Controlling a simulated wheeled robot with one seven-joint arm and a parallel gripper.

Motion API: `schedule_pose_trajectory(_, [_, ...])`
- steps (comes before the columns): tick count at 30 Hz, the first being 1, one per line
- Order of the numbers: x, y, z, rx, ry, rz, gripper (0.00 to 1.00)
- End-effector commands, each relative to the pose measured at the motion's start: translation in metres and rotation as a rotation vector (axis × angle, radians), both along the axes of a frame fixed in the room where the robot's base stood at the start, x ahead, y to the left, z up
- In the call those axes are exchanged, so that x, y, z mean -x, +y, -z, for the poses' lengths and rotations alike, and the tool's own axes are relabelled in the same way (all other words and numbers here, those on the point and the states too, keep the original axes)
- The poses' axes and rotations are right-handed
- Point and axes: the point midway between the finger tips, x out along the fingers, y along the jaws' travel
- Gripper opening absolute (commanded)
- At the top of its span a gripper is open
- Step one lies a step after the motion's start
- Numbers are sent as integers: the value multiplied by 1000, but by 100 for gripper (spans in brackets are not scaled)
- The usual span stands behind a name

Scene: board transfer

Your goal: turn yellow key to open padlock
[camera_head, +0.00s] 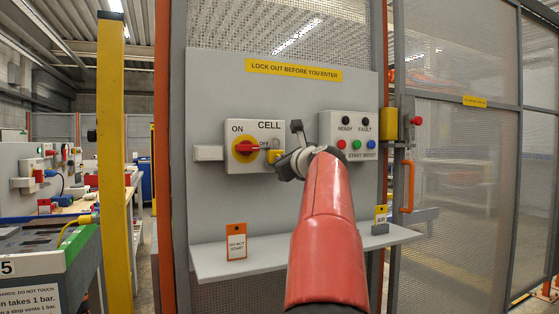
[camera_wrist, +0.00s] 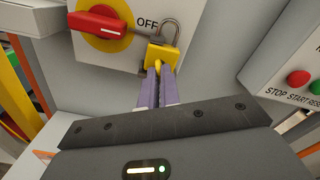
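The yellow padlock (camera_wrist: 164,56) hangs at the CELL switch beside the word OFF. Its grey shackle (camera_wrist: 173,22) loops above the body; I cannot tell whether it is latched. In the head view the padlock (camera_head: 275,155) shows just left of my wrist. The yellow key (camera_wrist: 158,67) shows as a small piece at the padlock's lower face, between my fingertips. My gripper (camera_wrist: 157,74) has its two purple fingers close together on the key, pointing at the padlock. How far the key is in or turned is hidden by the fingers.
The red switch handle (camera_wrist: 97,24) lies level on its yellow disc, left of the padlock. A button box (camera_head: 349,137) stands to the right on the grey panel (camera_head: 215,85). A shelf (camera_head: 262,262) with a DO NOT START tag (camera_head: 236,242) runs below.

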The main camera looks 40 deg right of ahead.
Motion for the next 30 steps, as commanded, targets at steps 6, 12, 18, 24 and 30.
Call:
schedule_pose_trajectory(6, [0, 0, 0, -218, -52, 0, 0])
schedule_pose_trajectory(12, [0, 0, 0, -240, -57, 0, 0])
schedule_pose_trajectory(18, [0, 0, 0, -297, -70, -1, 0])
schedule_pose_trajectory(24, [0, 0, 0, -463, -110, -1, 11])
schedule_pose_trajectory(30, [0, 0, 0, -459, -110, 0, 29])
